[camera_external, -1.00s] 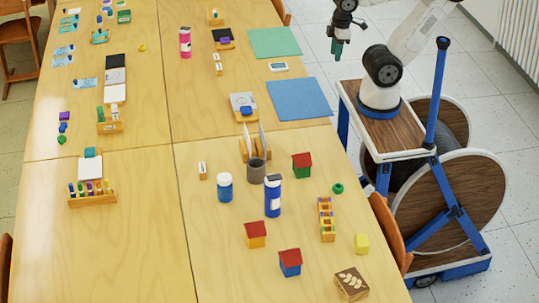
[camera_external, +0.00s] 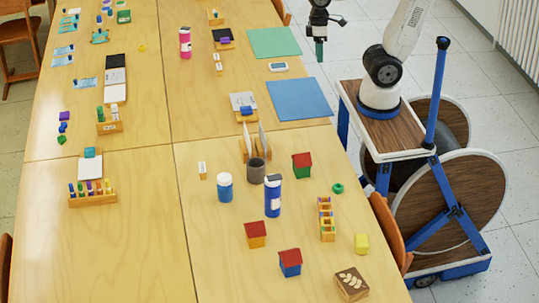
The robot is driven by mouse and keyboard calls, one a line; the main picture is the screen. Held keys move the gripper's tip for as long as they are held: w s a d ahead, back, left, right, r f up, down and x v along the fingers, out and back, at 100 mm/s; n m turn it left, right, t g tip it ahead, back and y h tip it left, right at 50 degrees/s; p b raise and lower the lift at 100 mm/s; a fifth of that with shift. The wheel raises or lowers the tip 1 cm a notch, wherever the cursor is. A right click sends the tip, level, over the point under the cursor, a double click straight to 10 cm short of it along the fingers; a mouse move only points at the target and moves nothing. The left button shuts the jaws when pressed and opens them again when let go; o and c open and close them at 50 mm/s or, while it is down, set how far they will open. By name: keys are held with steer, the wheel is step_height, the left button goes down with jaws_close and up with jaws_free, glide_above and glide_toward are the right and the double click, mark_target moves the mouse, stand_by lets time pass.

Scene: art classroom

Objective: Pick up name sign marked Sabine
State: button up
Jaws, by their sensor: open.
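Small name signs with white faces stand on the wooden table (camera_external: 150,230). One sign (camera_external: 202,170) is left of the blue-and-white jar, and another (camera_external: 219,69) is farther back, near the pink bottle. Their lettering is too small to read, so I cannot tell which is marked Sabine. My gripper (camera_external: 319,52) hangs pointing down at the top of the picture, right of the green mat. It is open, with nothing seen in it, and is apart from both signs.
A green mat (camera_external: 274,43), a blue mat (camera_external: 299,99) and a small white device (camera_external: 278,67) lie near my side of the table. A blue-and-white jar (camera_external: 225,187), dark cup (camera_external: 257,172) and tall blue bottle (camera_external: 272,197) stand mid-table. A chair (camera_external: 390,232) is at the right edge.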

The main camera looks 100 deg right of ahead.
steer(key=w+a+f+m+g+y, duration=0.1)
steer(key=w+a+f+m+y, duration=0.15)
steer(key=w, duration=0.65)
steer(key=w+a+f+m+y, duration=0.2)
steer(key=w+f+m, duration=0.1)
steer(key=w, duration=0.6)
steer(key=w+a+f+m+g+y, duration=0.1)
steer(key=w+a+f+m+y, duration=0.15)
steer(key=w, duration=0.65)
steer(key=w+f+m+y, duration=0.1)
steer(key=w+f+m, duration=0.2)
steer(key=w+f, duration=0.55)
steer(key=m+t+y, duration=0.2)
steer(key=m+y, duration=0.1)
steer(key=m, duration=0.2)
glide_toward(203, 177)
steer(key=shift+s+a, duration=0.1)
steer(key=shift+a, duration=0.1)
steer(key=shift+a+f, duration=0.15)
steer(key=shift+f, duration=0.2)
steer(key=x, duration=0.7)
steer(key=shift+a, duration=0.25)
steer(key=shift+r, duration=0.1)
jaws_close()
